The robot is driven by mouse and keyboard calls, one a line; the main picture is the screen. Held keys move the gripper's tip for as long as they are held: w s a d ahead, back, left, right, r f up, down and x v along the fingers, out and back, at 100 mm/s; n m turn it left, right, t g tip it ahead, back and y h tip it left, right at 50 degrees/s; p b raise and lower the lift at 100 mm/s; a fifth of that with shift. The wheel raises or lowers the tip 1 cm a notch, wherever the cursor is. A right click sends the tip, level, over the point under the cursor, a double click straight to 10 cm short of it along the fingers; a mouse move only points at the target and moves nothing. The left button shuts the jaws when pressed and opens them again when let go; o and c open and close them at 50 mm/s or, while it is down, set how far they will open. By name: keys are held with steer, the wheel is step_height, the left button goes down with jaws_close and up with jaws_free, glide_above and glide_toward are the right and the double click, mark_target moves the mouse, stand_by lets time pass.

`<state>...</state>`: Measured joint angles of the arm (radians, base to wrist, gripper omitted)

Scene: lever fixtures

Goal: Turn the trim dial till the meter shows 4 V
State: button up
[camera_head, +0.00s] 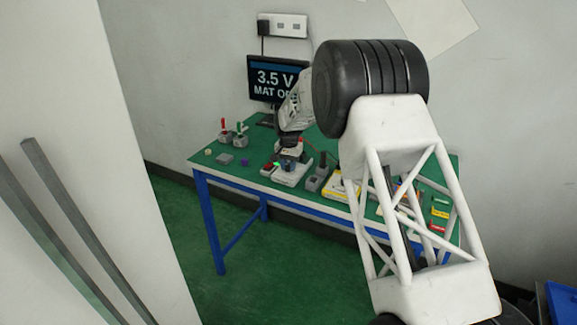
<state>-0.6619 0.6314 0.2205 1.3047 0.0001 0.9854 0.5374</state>
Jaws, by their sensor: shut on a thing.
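The meter (275,79) is a dark screen at the back of the table. It reads 3.5 V in white digits, with a second line, "MAT O...", cut off by my arm. My gripper (289,160) points down over a white box (291,178) near the table's front edge. It is shut on the trim dial on top of this box; the dial itself is small and mostly hidden by the fingers. A green spot shows just left of the fingers.
The green table (220,169) has blue legs. Lever fixtures (225,136) with red and green handles stand at the left. A red item (267,169) is close left of the white box, and a grey fixture (312,182) is close right. My arm hides much of the right side.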

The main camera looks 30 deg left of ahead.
steer(key=shift+m, duration=0.4)
steer(key=o, duration=0.9)
steer(key=shift+r, duration=0.15)
steer(key=shift+r, duration=3.8)
steer(key=shift+d, duration=0.1)
